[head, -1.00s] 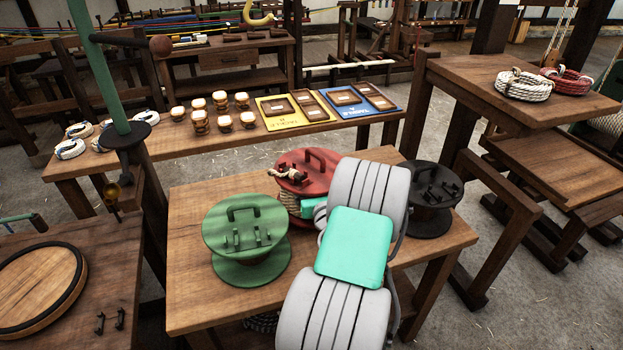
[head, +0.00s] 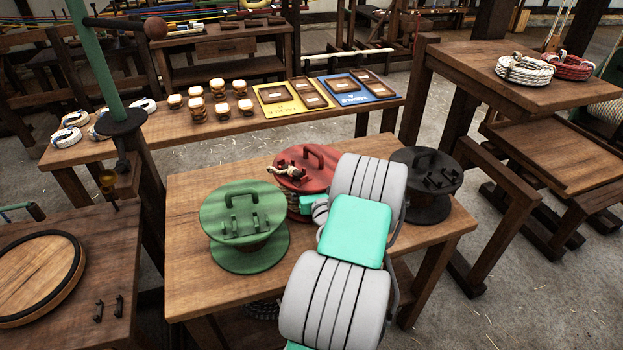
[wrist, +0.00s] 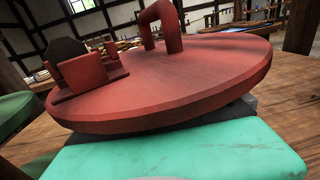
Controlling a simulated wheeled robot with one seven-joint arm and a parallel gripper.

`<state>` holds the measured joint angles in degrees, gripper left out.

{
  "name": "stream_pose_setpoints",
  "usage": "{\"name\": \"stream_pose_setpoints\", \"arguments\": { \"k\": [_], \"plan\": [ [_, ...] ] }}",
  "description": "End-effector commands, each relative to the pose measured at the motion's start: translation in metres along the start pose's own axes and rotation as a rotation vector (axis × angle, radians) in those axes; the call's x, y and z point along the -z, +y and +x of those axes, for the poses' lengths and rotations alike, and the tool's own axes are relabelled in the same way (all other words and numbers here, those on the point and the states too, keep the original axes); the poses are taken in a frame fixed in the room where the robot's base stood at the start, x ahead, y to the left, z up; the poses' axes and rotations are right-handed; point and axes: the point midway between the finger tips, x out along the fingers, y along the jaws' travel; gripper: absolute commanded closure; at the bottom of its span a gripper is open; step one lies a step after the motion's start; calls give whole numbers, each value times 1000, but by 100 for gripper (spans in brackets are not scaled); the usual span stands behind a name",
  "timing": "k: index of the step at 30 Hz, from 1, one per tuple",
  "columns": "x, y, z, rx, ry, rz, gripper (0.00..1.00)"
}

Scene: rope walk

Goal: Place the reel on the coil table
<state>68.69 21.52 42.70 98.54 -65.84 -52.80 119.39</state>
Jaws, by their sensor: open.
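A red reel (head: 318,182) stands upright on the near wooden table, with a handle on its top flange and a light rope end across it. My gripper (head: 309,204) is beside its near right side, below the top flange, mostly hidden by my arm. In the wrist view the red flange (wrist: 190,85) fills the picture just above my gripper's teal body. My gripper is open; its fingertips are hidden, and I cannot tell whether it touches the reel. The table with rope coils (head: 465,75) stands at the upper right, holding a white coil (head: 524,70) and a red coil (head: 563,69).
A green reel (head: 243,217) stands left of the red one, and a black reel (head: 426,172) right of it. A bench (head: 180,134) behind holds coils, small pots and trays. The front left of the coil table's top is bare. A green post (head: 92,60) rises at left.

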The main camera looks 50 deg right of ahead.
Motion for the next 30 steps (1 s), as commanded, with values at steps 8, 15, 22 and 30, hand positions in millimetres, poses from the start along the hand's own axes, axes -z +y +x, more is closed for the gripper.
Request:
{"name": "stream_pose_setpoints", "arguments": {
  "k": [8, 15, 22, 30],
  "plan": [
    [1, -2, -42, 5, 2, 3, 0],
    [0, -2, -101, 4, -3, -2, 0],
    [-2, 0, -120, 0, -1, -1, 0],
    [-3, 0, -120, 0, -1, -1, 0]
  ]
}}
